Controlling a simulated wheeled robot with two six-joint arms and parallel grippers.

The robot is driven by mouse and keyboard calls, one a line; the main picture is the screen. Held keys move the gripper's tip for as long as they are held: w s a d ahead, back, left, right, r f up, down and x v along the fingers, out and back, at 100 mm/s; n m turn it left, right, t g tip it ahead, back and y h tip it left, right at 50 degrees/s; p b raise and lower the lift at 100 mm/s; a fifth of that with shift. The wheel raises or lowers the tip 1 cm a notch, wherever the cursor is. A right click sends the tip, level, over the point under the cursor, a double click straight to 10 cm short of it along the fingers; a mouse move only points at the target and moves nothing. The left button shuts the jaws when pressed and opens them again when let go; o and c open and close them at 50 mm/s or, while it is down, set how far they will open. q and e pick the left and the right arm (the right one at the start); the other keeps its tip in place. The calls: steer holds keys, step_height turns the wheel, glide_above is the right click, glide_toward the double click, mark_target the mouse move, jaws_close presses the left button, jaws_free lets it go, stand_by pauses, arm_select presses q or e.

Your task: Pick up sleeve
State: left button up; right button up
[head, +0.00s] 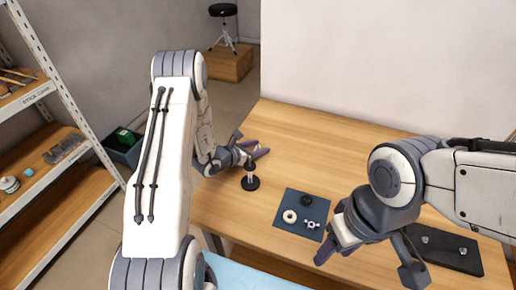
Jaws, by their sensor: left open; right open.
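A dark blue pad (285,224) lies on the wooden table and carries several small parts. A white ring (290,216) lies at its left, a small black round part (307,200) at its back, and a small pale metal part (312,224) at its right. Which of these is the sleeve, I cannot tell. A black stand (250,183) with a round base and short post is upright to the left of the pad. My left gripper (256,151) is open just behind the stand; contact is unclear. My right gripper (367,264) is open, right of and nearer than the pad.
A black tray (462,261) with small metal parts lies at the right, partly behind my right arm. The wooden table (310,135) is clear at the back.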

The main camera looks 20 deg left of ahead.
arm_select(q)
jaws_close()
steer(key=shift+r, duration=0.1)
